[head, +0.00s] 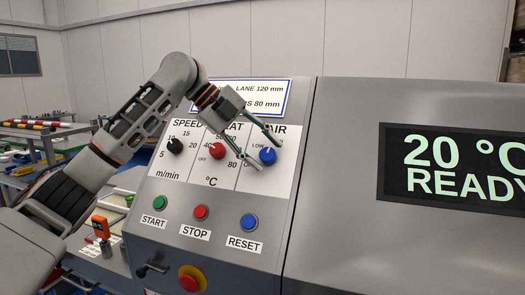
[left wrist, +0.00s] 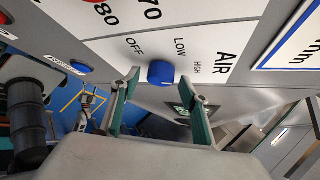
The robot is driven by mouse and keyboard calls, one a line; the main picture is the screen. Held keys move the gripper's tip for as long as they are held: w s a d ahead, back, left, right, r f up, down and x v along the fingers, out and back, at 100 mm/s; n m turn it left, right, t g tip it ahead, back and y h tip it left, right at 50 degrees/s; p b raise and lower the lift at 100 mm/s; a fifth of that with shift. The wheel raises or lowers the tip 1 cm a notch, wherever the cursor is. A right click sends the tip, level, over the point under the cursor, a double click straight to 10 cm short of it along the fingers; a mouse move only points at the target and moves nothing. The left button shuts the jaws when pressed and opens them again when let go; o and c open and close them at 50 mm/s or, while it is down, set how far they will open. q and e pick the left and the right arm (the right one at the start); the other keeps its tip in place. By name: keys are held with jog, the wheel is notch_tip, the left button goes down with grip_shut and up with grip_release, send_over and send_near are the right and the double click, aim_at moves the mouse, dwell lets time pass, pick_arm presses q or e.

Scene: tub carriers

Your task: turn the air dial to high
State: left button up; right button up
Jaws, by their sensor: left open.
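The blue air dial (head: 267,155) sits on the white label plate at the right of the sloped control panel. It also shows in the left wrist view (left wrist: 161,73), with the words OFF, LOW and HIGH around it. A small pale mark is on the dial, but I cannot tell surely which word it points to. My left gripper (head: 258,139) is open, its two fingers reaching to the dial from above. In the left wrist view the fingertips (left wrist: 160,82) stand on either side of the dial, with gaps visible. My right gripper is not in view.
A red heat dial (head: 216,150) and a black speed dial (head: 175,146) are to the left. Green start (head: 159,202), red stop (head: 201,212) and blue reset (head: 249,222) buttons lie below. A red emergency knob (head: 192,279) is lower. The display (head: 455,165) reads 20 °C READY.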

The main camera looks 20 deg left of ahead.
pick_arm(q)
jog(key=shift+a+r, duration=0.1)
jog(key=v, duration=1.1)
jog(key=shift+s+a+r, duration=0.15)
jog(key=shift+a+r, duration=0.05)
jog(key=shift+a, duration=0.1)
